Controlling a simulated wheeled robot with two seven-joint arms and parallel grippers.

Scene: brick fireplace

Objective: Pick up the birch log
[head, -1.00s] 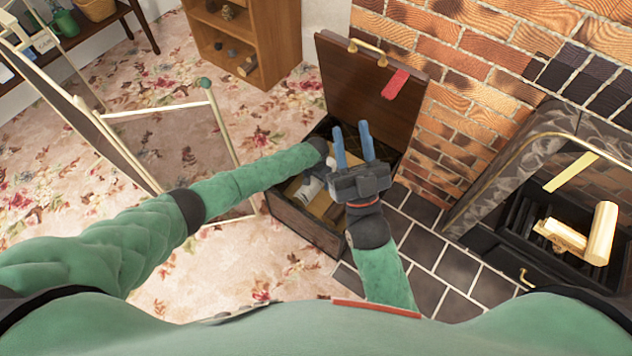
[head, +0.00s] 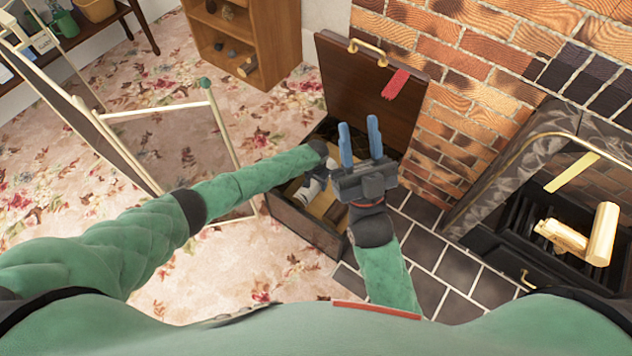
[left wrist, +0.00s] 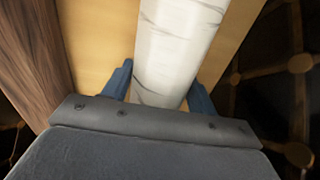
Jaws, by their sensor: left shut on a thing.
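The birch log (left wrist: 178,45), white with thin grey marks, runs between the two blue fingers in the left wrist view. In the head view it shows as a short white piece (head: 307,192) inside the open dark wooden chest (head: 297,221). My left gripper (left wrist: 157,90) reaches into the chest and is shut on the log; in the head view it is mostly hidden behind its own wrist and my right gripper. My right gripper (head: 361,147) is above the chest's right side, empty, its blue fingers apart and pointing up the picture.
The chest's raised lid (head: 365,85), with a red tag (head: 396,84), stands behind the grippers. The brick wall (head: 455,75) and the fireplace with pale logs (head: 602,234) are at right. A mirror-like frame (head: 150,112) stands at left. Open carpet (head: 215,275) lies in front left.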

